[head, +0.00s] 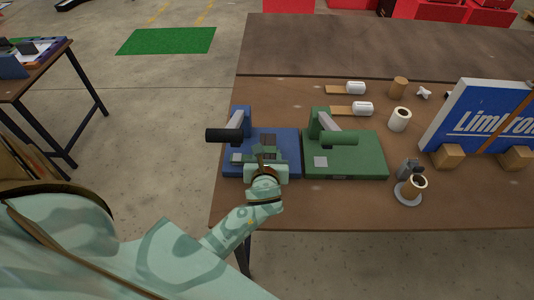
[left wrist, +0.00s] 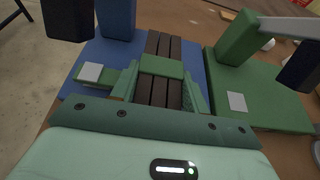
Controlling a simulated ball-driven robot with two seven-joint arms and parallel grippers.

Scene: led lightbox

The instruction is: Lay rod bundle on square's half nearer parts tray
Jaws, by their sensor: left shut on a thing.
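My left gripper (head: 265,168) is over the blue board (head: 285,143), its two fingers shut on the sides of a rod bundle (left wrist: 160,91). The bundle is several dark brown rods with a green band across them; its far ends point away from me over the blue board. I cannot tell whether it touches the board. Which square the task means is unclear. My right gripper is not in view.
A blue post with a black cylinder (head: 224,135) and a green post with a green cylinder (head: 339,138) rise close by. A side table at left bears a flat tray-like thing (head: 37,58).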

